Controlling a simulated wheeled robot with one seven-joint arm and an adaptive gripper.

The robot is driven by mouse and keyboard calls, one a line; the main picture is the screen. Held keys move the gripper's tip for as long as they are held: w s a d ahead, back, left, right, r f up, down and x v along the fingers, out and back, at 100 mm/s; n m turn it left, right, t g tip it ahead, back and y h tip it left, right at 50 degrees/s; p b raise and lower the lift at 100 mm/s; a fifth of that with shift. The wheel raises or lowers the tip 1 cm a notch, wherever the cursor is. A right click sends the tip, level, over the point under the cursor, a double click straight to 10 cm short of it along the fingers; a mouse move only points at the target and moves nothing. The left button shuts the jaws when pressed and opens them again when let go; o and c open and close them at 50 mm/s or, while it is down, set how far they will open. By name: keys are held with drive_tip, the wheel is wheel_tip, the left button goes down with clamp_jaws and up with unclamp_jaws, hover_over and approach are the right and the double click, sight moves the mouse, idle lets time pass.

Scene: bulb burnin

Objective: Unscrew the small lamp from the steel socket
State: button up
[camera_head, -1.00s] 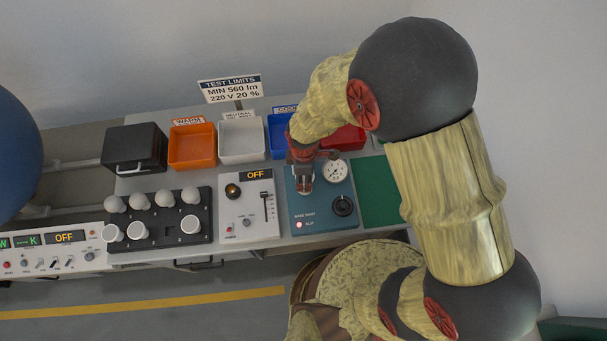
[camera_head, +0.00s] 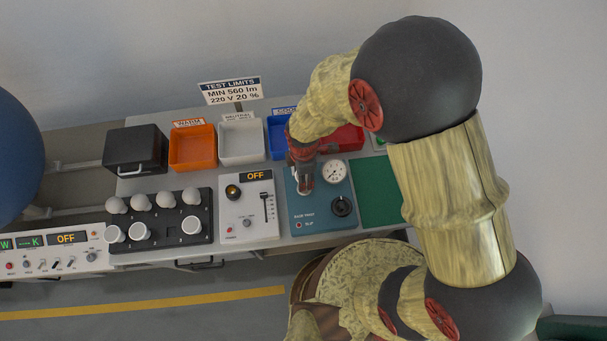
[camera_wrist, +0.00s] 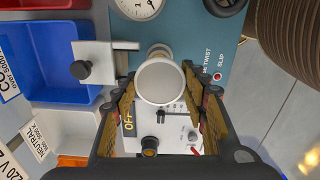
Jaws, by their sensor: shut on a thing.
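The small lamp (camera_wrist: 162,84) has a round white globe and is between the two fingers of my gripper (camera_wrist: 160,98) in the wrist view. My gripper is shut on it. A steel-coloured collar (camera_wrist: 160,50) shows just behind the globe, against the teal base twist box (camera_wrist: 205,30); I cannot tell how far the lamp sits in the socket. In the head view my gripper (camera_head: 304,188) points down over the left part of the teal box (camera_head: 320,213), and it hides most of the lamp and socket.
The teal box carries a dial gauge (camera_head: 335,171), a black knob (camera_head: 342,206) and a red slip light (camera_head: 298,226). Left of it stand a white tester (camera_head: 250,225) reading OFF and a black rack (camera_head: 160,233) with several white bulbs. Orange (camera_head: 193,148), white and blue bins stand behind.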

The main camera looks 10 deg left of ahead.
drive_tip(key=shift+r+p, duration=0.6)
drive_tip(key=shift+r, duration=0.35)
drive_tip(key=shift+r+p, duration=1.7)
drive_tip(key=shift+r, duration=0.8)
drive_tip(key=shift+f, duration=0.1)
